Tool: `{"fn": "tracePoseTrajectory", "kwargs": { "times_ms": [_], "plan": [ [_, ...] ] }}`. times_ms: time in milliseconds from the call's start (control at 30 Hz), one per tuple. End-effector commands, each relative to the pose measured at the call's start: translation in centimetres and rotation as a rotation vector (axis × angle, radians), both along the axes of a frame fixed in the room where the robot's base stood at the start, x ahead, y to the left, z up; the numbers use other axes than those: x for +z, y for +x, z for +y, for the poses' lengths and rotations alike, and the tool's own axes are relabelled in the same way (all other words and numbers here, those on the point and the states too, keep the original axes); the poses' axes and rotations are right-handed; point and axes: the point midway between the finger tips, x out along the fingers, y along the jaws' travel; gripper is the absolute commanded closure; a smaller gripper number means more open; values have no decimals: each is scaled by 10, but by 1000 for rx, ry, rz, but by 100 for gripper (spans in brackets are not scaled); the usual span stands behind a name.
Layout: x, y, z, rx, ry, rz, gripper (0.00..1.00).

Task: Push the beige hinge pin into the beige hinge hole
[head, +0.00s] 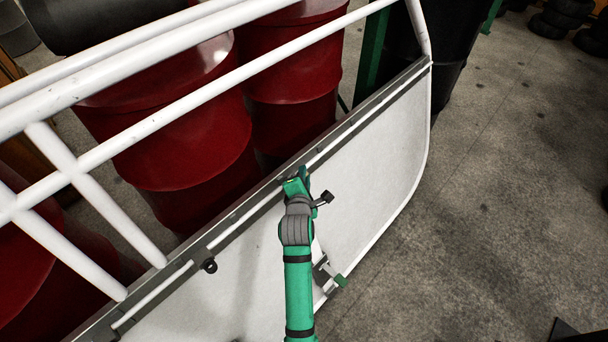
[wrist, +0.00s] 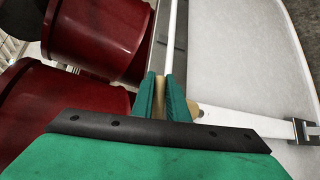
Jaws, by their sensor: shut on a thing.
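My gripper (head: 298,180) is at the dark upper edge of the white panel in the head view. In the wrist view its green fingers (wrist: 161,92) are shut on a slim beige piece, which appears to be the beige hinge pin (wrist: 159,83). The pin lies close to the grey rail and thin white rod along the panel edge. A rounded beige part (wrist: 193,109) shows just right of the fingers; I cannot tell what it belongs to. The beige hinge hole cannot be made out, and the pin's tip is not clear. My gripper hides this spot in the head view.
The large white panel (head: 375,165) slopes under my arm. White tubular rails (head: 180,115) cross the upper left. Red drums (head: 190,150) stand close behind the panel. A latch-like bracket (head: 326,272) sits on its lower edge. Open concrete floor (head: 500,210) lies right.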

Motion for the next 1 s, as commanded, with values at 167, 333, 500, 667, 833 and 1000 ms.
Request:
{"fn": "tracePoseTrajectory", "kwargs": {
  "times_ms": [167, 333, 500, 667, 833, 1000],
  "plan": [
    [-5, -1, 0, 0, 0, 9, 100],
    [-5, -1, 0, 0, 0, 10, 65],
    [-4, -1, 0, 0, 0, 8, 65],
    [-3, -3, 0, 0, 0, 8, 65],
    [3, -19, 2, 0, 1, 8, 65],
    [16, -49, 5, 0, -1, 6, 65]
  ]
}}
